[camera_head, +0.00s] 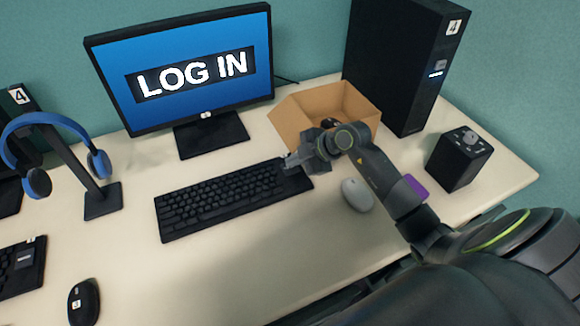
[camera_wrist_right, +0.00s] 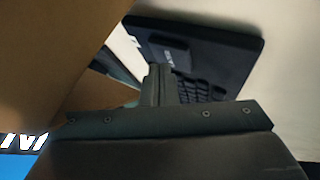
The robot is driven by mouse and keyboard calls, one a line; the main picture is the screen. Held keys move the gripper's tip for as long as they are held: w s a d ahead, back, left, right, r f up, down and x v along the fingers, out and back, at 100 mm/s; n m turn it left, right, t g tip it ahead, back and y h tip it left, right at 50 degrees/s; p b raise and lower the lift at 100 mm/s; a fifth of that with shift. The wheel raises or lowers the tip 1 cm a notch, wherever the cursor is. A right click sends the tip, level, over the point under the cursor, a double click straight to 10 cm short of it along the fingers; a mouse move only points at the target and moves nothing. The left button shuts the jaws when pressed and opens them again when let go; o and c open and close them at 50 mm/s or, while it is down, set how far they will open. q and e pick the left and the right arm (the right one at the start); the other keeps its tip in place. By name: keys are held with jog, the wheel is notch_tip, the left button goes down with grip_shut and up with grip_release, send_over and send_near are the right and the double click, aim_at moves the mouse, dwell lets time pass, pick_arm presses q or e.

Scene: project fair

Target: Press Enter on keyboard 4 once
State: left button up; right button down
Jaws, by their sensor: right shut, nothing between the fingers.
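A black keyboard (camera_head: 222,201) lies on the desk in front of a monitor that reads LOG IN. No number on it is readable. My right gripper (camera_head: 290,167) is shut and empty over the keyboard's right end. It hides some of the keys there, and I cannot tell whether the tips touch a key. In the right wrist view the closed fingers (camera_wrist_right: 158,86) show in front of the keyboard (camera_wrist_right: 226,48), overlapping its keys. My left gripper is not in view.
A cardboard box (camera_head: 290,118) stands open just behind my right gripper. A white mouse (camera_head: 357,195) lies beside my arm. A tower labelled 4 (camera_head: 397,65), a dark box with a knob (camera_head: 459,160) and a purple item (camera_head: 416,187) are to the right. A headphone stand (camera_head: 103,202) is left.

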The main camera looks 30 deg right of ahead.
aim_at(294, 169)
jog(key=shift+f, duration=0.4)
jog(key=shift+r, duration=0.1)
dwell(0.4)
jog(key=shift+r+p, duration=0.35)
jog(key=shift+p, duration=0.15)
jog(key=shift+r+p, duration=0.45)
jog(key=shift+p, duration=0.2)
notch_tip(294, 169, up, 5)
jog(key=p, duration=0.6)
